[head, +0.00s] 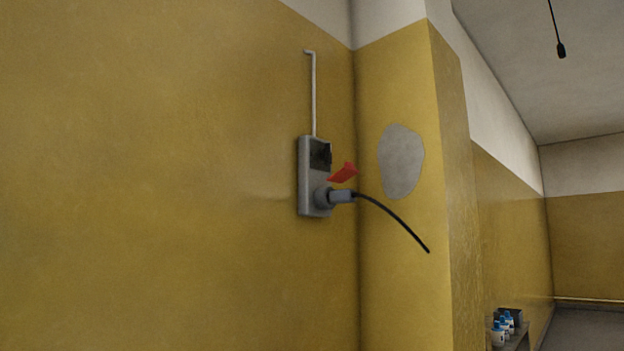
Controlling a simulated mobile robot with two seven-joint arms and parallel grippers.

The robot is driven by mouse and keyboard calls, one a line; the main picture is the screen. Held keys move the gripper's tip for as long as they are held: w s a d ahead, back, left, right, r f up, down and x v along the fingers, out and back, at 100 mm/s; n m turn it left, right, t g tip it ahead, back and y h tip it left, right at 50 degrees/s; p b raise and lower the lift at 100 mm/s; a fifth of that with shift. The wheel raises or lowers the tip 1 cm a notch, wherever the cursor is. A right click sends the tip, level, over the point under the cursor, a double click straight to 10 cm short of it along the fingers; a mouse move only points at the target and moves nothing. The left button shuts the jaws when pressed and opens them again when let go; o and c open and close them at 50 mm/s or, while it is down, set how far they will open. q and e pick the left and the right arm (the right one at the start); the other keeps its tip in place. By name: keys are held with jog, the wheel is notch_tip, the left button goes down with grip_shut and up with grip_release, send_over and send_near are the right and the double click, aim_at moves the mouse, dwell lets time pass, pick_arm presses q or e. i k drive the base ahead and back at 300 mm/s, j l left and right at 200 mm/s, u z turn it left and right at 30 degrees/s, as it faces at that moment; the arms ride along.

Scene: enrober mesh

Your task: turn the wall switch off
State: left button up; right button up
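The wall switch (309,175) is a grey upright box fixed to the yellow wall, near the inside corner. A dark recessed part (320,155) is in its upper half. A red lever or flap (343,173) juts out to the right and slopes slightly upward to its right end. Below it a grey plug (340,196) sits in a round socket on the box, and a black cable hangs from it to the right. Neither of my grippers is in the head view.
A thin grey conduit (314,95) runs up from the box. The wall to the left is bare. A wall section with a grey patch (401,161) juts out at right. Farther back, blue-capped bottles (503,326) stand on a low shelf. A dark cord (557,30) hangs from the ceiling.

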aim_at(326, 154)
jog(key=i+l, duration=0.25)
jog(key=l, duration=0.15)
jog(key=i+l, duration=0.25)
jog(key=l, duration=0.15)
jog(key=i+l, duration=0.25)
jog(key=l, duration=0.15)
